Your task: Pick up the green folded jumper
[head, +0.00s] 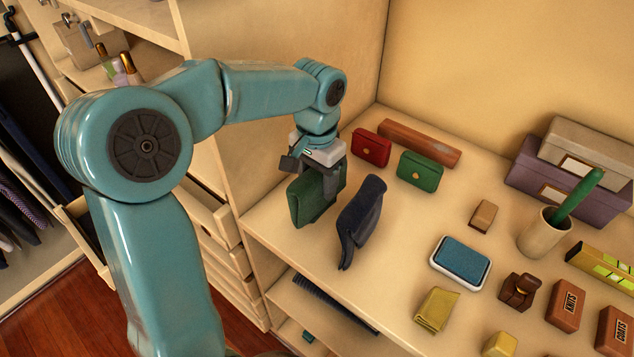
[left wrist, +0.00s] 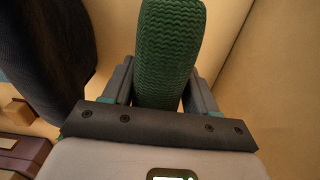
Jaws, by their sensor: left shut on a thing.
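The green folded jumper (head: 312,201) is at the left end of the shelf top in the head view, upright under my left gripper (head: 322,178). The left gripper points down and is shut on it. In the left wrist view the knitted green jumper (left wrist: 170,50) stands between the two fingers (left wrist: 158,85). I cannot tell whether its lower edge touches the shelf. My right gripper is not in view.
Behind are a red purse (head: 371,148), a green purse (head: 420,172) and a brown box (head: 420,143). A blue-padded tray (head: 461,262) and several small items lie to the right.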

